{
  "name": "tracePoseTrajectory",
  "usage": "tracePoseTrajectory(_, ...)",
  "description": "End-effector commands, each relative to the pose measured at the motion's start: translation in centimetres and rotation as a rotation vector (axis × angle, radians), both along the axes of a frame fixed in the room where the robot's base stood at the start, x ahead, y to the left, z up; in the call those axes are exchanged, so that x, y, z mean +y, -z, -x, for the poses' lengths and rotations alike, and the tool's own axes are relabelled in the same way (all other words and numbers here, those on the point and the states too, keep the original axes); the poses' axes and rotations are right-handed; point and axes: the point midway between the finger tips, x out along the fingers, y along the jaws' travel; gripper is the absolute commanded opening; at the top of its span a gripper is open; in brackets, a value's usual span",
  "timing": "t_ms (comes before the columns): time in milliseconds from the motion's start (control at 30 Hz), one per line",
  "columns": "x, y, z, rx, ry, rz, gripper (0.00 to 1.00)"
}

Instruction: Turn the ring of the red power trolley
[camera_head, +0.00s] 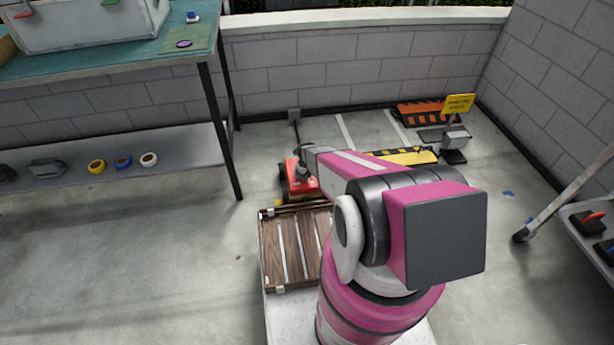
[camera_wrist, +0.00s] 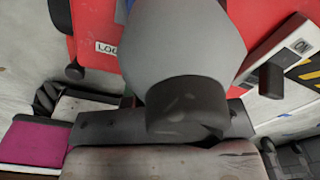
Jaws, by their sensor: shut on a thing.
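The red power trolley (camera_head: 291,177) stands on the floor beyond the wooden deck, partly covered by my arm in the head view. My gripper (camera_head: 303,171) is down at the trolley's top and looks small there. In the wrist view, the red body of the trolley (camera_wrist: 270,18) fills the top, with a partly hidden white label and a panel marked ON. A large grey part with a dark rounded end (camera_wrist: 188,105) covers the middle of that view. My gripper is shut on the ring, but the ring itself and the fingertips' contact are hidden.
A slatted wooden deck (camera_head: 282,250) lies just in front of the trolley. A green-topped workbench (camera_head: 110,66) stands left. A yellow sign (camera_head: 459,104) and orange barrier (camera_head: 420,112) stand at the back right. Open concrete floor lies left.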

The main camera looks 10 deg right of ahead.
Motion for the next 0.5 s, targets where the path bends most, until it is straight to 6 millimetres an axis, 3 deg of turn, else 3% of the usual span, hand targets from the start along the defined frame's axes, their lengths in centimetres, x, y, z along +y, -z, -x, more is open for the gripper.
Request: tracePoseTrajectory(500,1.6,-0.1,0.1,-0.002,0.284,-0.001,0.0)
